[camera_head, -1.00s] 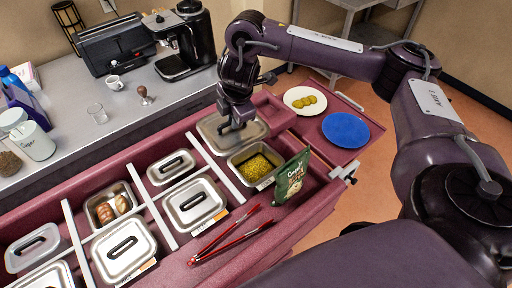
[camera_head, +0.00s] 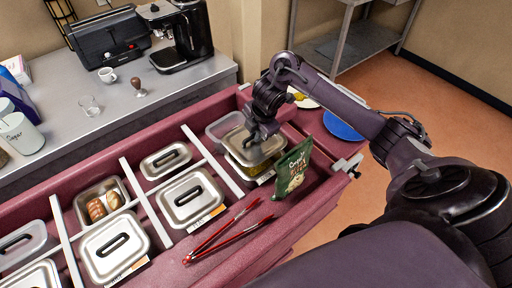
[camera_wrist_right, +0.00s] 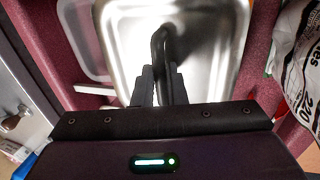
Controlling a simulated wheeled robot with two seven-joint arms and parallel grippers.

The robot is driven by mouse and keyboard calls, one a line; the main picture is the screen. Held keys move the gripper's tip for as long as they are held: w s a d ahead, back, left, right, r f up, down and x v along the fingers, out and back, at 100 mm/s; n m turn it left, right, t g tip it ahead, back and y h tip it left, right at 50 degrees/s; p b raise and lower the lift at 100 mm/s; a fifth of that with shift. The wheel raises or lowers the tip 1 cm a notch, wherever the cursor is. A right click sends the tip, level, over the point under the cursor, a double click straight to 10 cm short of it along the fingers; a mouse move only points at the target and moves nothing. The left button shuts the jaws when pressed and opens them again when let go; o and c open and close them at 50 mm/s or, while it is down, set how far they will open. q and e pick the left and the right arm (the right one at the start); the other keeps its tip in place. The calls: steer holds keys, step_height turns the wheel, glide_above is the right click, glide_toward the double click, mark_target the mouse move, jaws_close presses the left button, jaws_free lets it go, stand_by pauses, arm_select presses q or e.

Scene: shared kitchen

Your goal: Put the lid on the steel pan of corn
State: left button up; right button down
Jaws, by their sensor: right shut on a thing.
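The steel lid (camera_head: 237,148) is in my right gripper (camera_head: 262,140), which is shut on its dark handle. The wrist view shows the fingers (camera_wrist_right: 160,85) at the handle and the shiny lid (camera_wrist_right: 210,50) beneath. The lid is over the steel pan of corn (camera_head: 264,179) and hides most of it. A strip of yellow corn and the pan's near rim show below the lid's edge. I cannot tell whether the lid touches the rim. My left gripper is not in view.
An uncovered translucent pan (camera_head: 222,123) sits just behind. A green bag (camera_head: 293,167) stands close on the right, and red tongs (camera_head: 228,232) lie in front. Lidded pans (camera_head: 190,198) fill compartments to the left. A blue plate (camera_head: 342,126) is at the far right.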

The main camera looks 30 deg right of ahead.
step_height(320, 180, down, 5)
steer(key=shift+f, duration=0.1)
stand_by(0.3)
steer(key=shift+f, duration=0.65)
steer(key=c, duration=1.5)
jaws_free()
